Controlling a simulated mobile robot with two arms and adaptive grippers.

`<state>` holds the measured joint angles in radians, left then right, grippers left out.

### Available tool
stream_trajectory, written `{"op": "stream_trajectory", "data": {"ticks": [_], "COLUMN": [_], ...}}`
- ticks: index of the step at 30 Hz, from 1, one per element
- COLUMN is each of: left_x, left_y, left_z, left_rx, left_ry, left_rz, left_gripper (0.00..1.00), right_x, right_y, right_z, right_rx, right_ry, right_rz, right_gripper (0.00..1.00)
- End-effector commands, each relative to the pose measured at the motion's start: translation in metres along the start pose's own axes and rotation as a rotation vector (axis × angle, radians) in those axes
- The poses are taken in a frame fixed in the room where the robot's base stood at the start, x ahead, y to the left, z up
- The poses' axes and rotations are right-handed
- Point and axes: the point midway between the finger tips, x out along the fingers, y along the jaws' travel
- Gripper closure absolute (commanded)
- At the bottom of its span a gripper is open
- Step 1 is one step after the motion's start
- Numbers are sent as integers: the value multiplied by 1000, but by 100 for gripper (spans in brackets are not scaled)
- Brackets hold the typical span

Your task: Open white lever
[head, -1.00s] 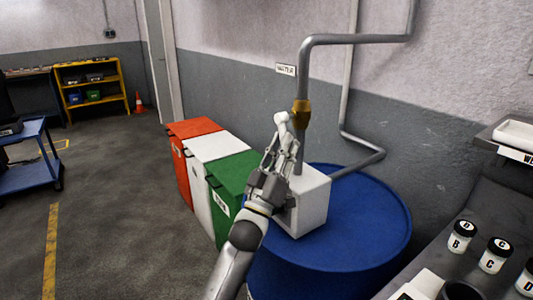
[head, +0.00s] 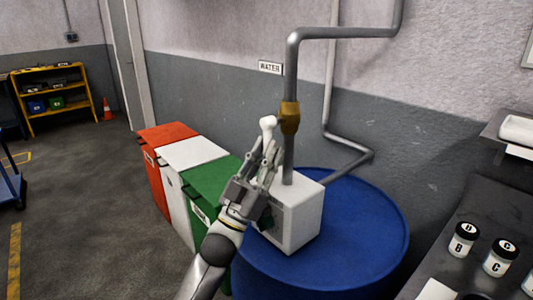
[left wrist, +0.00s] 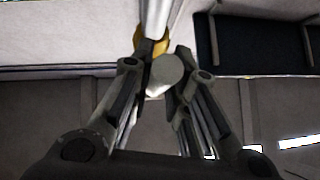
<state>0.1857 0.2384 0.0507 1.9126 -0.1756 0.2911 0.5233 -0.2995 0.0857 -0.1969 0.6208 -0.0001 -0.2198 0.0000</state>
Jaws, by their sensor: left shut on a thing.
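The white lever (head: 268,126) sticks out to the left of the brass valve (head: 289,117) on the grey vertical pipe (head: 291,70). My left gripper (head: 267,150) reaches up from below and is shut on the lever, whose rounded white end shows above the fingers. In the left wrist view, the lever's pale round end (left wrist: 166,76) sits between the two fingers (left wrist: 160,82), with the brass valve (left wrist: 150,45) behind it. The fingers partly hide the lever's lower part. My right gripper is not in view.
A white box (head: 303,228) stands on a blue drum (head: 375,245) below the pipe, close to my arm. Green (head: 208,180), white (head: 190,153) and red (head: 165,133) bins stand to the left. A bench with labelled jars (head: 463,240) is at right. The left floor is mostly open.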

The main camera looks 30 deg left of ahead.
Motion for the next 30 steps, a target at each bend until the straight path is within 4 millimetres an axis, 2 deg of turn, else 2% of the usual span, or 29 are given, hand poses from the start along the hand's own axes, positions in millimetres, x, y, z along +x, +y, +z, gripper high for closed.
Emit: {"op": "stream_trajectory", "data": {"ticks": [1,2,7,13,20,23,30], "left_x": [1,1,1,1,-8,-21,-68], "left_y": [-1,-1,-1,0,0,-1,-1], "left_z": [-1,-1,-1,-1,0,1,1], "left_rx": [5,5,3,2,0,0,1], "left_ry": [1,1,1,1,-1,-2,-4], "left_rz": [-2,-2,-1,0,-1,-1,-2], "left_gripper": [100,82,62,62,62,62,62], "right_x": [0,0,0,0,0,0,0], "right_y": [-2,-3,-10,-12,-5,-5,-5], "right_z": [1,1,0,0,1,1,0], "right_rx": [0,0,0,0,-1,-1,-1], "right_ry": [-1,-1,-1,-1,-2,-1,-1], "right_rz": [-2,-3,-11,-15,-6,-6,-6], "right_gripper": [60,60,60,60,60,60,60]}}
